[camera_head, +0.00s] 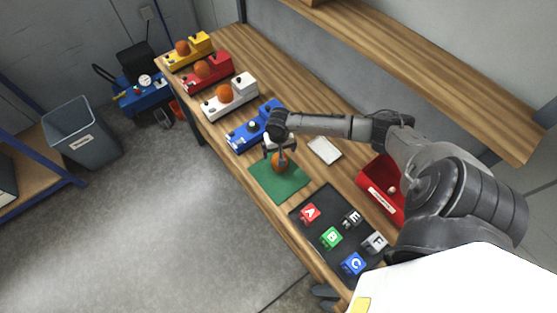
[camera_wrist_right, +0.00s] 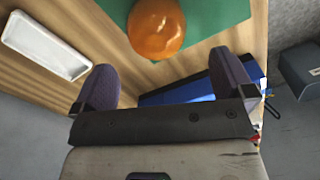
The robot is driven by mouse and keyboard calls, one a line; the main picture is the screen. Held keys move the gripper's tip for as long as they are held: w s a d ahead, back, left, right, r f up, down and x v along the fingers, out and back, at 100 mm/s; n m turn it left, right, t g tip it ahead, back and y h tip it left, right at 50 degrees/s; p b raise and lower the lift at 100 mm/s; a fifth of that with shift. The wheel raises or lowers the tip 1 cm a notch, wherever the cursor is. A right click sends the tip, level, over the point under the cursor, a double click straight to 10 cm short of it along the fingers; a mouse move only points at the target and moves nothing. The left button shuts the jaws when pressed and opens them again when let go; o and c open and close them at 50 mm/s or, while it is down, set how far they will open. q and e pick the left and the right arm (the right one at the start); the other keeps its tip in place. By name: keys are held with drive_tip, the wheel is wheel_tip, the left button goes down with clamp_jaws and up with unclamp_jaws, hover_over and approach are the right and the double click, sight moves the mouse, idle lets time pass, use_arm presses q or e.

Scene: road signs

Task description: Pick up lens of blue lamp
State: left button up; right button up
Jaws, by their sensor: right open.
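The orange lens (camera_head: 280,163) is a round dome on a green mat (camera_head: 265,184). It also shows in the right wrist view (camera_wrist_right: 156,28), beyond the fingertips. The blue lamp (camera_head: 241,137) is a blue base beside the mat, with no orange dome seen on it. Part of its blue body (camera_wrist_right: 178,97) shows between the fingers in the wrist view. My right gripper (camera_head: 277,150) is open and empty, close to the lens in the head view; whether it touches is unclear. Dark rounded tips (camera_head: 324,292) at the lower edge may be my left gripper.
White (camera_head: 217,105), red (camera_head: 196,83) and yellow (camera_head: 178,63) lamps with orange lenses stand farther along the bench. A white tray (camera_head: 324,150), a red bin (camera_head: 380,181) and a dark mat (camera_head: 315,236) with lettered cubes lie nearer. A shelf (camera_head: 440,70) overhangs the right.

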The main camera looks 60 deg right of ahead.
drive_tip(key=shift+s+d+f, duration=0.1)
drive_tip(key=shift+s+f, duration=0.05)
drive_tip(key=shift+f, duration=3.65)
drive_tip(key=c, duration=1)
drive_tip(key=shift+o, duration=0.2)
drive_tip(key=shift+r, duration=0.1)
